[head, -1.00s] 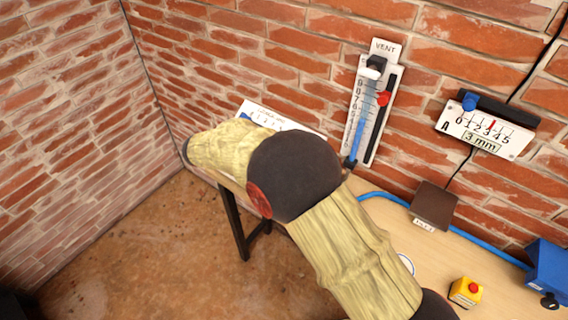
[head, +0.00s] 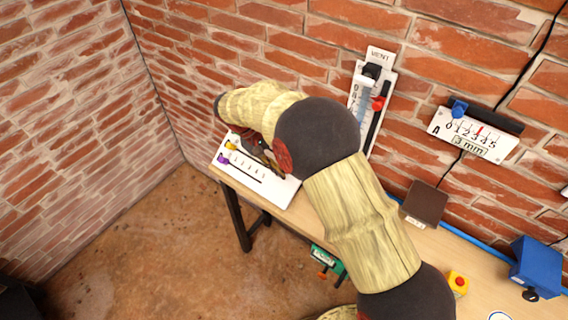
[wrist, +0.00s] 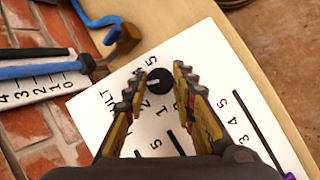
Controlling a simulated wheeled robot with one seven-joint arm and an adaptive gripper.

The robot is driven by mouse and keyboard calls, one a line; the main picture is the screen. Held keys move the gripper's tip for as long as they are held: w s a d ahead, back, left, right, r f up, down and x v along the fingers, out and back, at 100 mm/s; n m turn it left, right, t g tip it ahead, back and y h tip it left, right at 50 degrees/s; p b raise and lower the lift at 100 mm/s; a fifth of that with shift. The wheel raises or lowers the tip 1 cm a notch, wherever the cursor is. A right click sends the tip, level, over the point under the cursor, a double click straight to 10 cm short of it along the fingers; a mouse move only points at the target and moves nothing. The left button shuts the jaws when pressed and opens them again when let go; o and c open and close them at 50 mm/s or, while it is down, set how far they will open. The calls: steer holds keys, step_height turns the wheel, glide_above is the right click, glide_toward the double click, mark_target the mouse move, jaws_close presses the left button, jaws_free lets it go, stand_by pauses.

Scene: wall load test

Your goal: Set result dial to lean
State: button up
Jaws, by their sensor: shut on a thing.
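The white result panel (head: 278,196) lies on the left end of the bench. It also fills the middle of the wrist view (wrist: 205,42), with part of its label and several numbers showing. The round black dial (wrist: 160,82) with a white mark is on this panel. My gripper (wrist: 166,73) has its two yellow and dark fingers on either side of the dial and is shut on it. In the head view my own arm hides the dial and most of the gripper.
A yellow knob (head: 231,146) and a purple knob (head: 223,160) sit on the panel's slots. Behind on the brick wall are the VENT gauge (head: 380,55) and a board marked A (head: 470,140). A brown box (head: 425,204), a yellow button box (head: 458,283) and a blue box (head: 537,265) stand right.

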steer(key=m+y, duration=0.2)
steer(key=m, duration=0.1)
steer(key=shift+d+r+p, duration=0.1)
steer(key=shift+d+p, duration=0.05)
steer(key=shift+p, duration=0.2)
steer(key=shift+d+m+y, duration=0.1)
steer(key=shift+m+y, duration=1)
steer(key=shift+m, duration=0.7)
steer(key=o, duration=1.1)
steer(key=shift+o, duration=0.2)
steer(key=s+v, duration=0.1)
steer(key=v, duration=1.1)
steer(key=shift+w, duration=0.35)
steer(key=shift+d, duration=0.1)
